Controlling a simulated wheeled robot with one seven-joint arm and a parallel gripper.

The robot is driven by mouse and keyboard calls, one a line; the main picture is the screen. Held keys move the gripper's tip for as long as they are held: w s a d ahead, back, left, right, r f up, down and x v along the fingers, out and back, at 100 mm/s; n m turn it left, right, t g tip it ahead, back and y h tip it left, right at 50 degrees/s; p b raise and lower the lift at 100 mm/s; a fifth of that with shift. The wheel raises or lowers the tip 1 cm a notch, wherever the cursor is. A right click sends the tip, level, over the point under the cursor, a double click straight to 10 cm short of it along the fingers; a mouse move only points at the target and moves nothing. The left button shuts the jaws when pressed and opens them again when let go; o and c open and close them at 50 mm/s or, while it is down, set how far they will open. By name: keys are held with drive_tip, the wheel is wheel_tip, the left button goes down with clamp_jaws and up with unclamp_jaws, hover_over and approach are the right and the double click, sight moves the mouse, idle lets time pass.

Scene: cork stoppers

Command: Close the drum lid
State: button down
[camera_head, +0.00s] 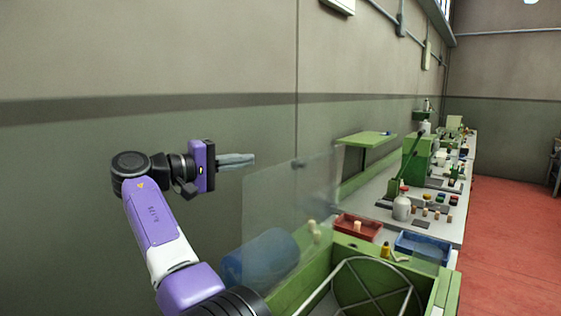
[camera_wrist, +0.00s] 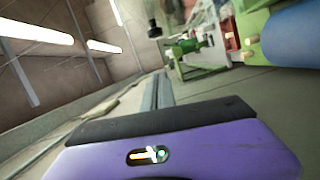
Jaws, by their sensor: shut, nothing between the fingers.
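A clear, see-through lid panel (camera_head: 305,195) stands raised and tilted in the head view, above a green-framed machine (camera_head: 318,278). A round drum frame with spokes (camera_head: 372,290) shows inside the machine, uncovered at the top. My gripper (camera_head: 253,159) is shut and empty. Its grey fingers point right and appear just above the upper left edge of the panel; I cannot tell the gap in depth.
A blue cylinder (camera_head: 262,260) sits behind the panel and also shows in the wrist view (camera_wrist: 298,38). The red floor (camera_head: 510,230) is clear.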

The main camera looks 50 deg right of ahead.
drive_tip(key=s+d+p, duration=0.3)
drive_tip(key=s+d, duration=0.3)
drive_tip(key=d, duration=0.1)
drive_tip(key=shift+s+d+f, duration=0.15)
drive_tip(key=shift+s+f, duration=0.15)
drive_tip(key=shift+f, duration=0.1)
drive_tip(key=shift+s, duration=0.1)
